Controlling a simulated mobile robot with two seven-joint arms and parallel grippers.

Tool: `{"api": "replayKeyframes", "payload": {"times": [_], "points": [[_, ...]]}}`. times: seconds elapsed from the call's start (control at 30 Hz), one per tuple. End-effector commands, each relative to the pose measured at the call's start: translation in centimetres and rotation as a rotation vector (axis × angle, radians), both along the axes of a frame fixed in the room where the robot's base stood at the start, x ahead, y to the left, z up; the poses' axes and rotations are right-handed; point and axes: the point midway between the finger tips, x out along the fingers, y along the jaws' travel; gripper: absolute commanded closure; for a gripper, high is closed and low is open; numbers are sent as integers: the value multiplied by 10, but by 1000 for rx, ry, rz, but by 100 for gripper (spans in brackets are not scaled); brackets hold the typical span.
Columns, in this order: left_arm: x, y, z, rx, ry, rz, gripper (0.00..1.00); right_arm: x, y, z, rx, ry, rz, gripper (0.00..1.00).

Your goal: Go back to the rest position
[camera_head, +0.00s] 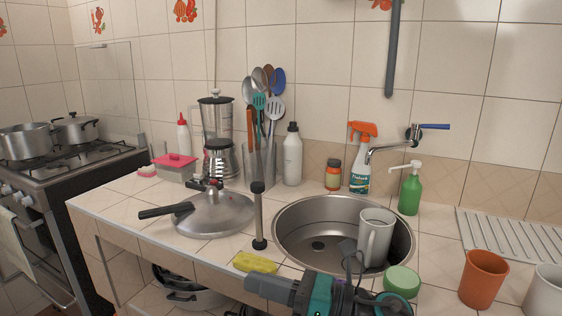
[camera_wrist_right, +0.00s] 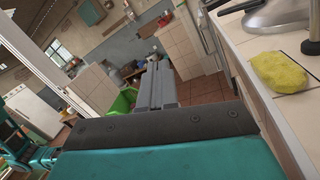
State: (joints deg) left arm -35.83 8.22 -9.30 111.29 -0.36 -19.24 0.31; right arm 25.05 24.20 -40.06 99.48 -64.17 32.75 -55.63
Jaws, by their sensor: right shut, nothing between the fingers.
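My right gripper (camera_head: 262,286) is at the bottom of the head view, just in front of the yellow sponge (camera_head: 255,262), with its fingers pointing left. The right wrist view shows the gripper (camera_wrist_right: 157,75) with its grey fingers together and nothing between them. There it hangs beside the counter, out over the floor, with the sponge (camera_wrist_right: 279,71) to its right on the countertop, apart from it. My left gripper is in neither view.
A green round container (camera_head: 402,280) and an orange cup (camera_head: 483,279) are to the right.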

Motion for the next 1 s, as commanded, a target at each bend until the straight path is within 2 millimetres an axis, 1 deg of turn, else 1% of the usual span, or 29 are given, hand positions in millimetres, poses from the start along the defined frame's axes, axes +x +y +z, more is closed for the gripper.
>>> {"api": "replayKeyframes", "payload": {"times": [0.03, 0.07, 0.1, 0.17, 0.2, 0.27, 0.3, 0.37, 0.4, 0.47, 0.5, 0.57, 0.6, 0.7, 0.8, 0.9, 1.0], "points": [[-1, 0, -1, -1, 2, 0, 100, -2, -6, -5, 123, 162, -48, 100], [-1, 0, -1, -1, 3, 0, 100, 0, -11, -7, 197, 258, -79, 100], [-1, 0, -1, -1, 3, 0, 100, 2, -20, -12, 298, 390, -121, 100], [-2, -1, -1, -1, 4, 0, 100, 4, -35, -23, 447, 585, -184, 100], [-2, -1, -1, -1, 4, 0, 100, 6, -47, -34, 546, 715, -227, 100], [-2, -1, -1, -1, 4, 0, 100, 6, -65, -52, 694, 903, -292, 100], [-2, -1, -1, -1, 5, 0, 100, 5, -78, -67, 791, 1026, -336, 100], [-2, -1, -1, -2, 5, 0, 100, -1, -97, -92, 939, 1203, -404, 100], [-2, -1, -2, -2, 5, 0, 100, -6, -111, -110, 1041, 1320, -451, 100], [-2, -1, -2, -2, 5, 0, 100, -20, -131, -142, 1200, 1494, -529, 100], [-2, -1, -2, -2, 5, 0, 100, -31, -143, -162, 1309, 1604, -579, 100], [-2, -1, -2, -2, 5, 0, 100, -52, -161, -193, 1469, 1753, -658, 100], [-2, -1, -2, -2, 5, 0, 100, -66, -171, -211, 1570, 1839, -708, 100], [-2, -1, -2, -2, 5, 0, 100, -102, -189, -247, 1789, 2001, -813, 100], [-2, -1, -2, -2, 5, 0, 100, -129, -199, -268, 1936, 2094, -885, 100], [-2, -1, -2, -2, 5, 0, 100, -143, -204, -278, 2016, 2137, -919, 100], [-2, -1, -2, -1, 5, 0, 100, -146, -205, -280, 2040, 2150, -929, 100]]}}
